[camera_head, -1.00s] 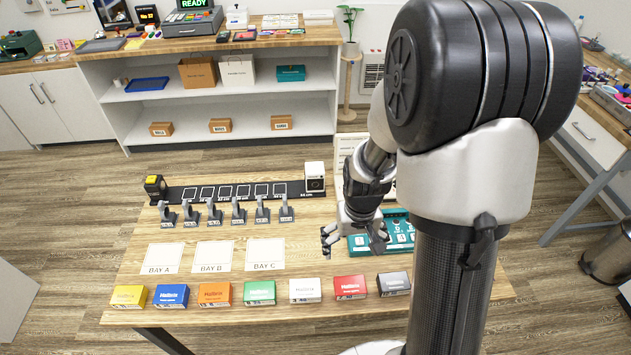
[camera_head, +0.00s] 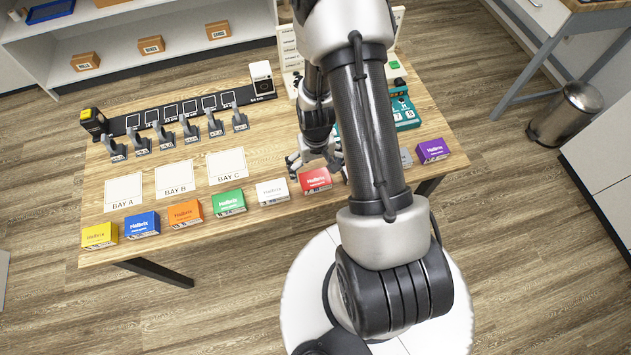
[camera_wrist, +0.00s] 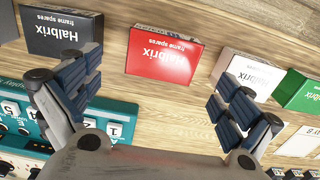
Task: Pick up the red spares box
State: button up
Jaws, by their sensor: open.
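The red spares box (camera_head: 315,180) lies near the front edge of the wooden table, between a white box and my arm. In the wrist view the red box (camera_wrist: 163,55) shows whole, label upside down, ahead of the fingers and about midway between them. My gripper (camera_head: 314,160) is just behind and above the red box in the head view. In the wrist view my gripper (camera_wrist: 160,95) is open, fingers wide apart, with nothing between them. A gap of bare wood shows between the fingertips and the box.
A white box (camera_head: 272,191) and a dark grey box (camera_wrist: 62,32) stand on either side of the red one. Green, orange, blue, yellow and purple boxes share the row. A teal keypad device (camera_wrist: 50,125) lies near one finger. Bay cards (camera_head: 226,166) lie behind the row.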

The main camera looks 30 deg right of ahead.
aim_at(315, 178)
jog(key=f+b, duration=0.1)
jog(key=f, duration=0.1)
jog(key=f+b, duration=0.1)
jog(key=f, duration=0.2)
jog(key=shift+s+a+f, duration=0.2)
jog(key=shift+c, duration=0.4)
jog(key=c, duration=1.1)
jog(key=shift+r, duration=0.2)
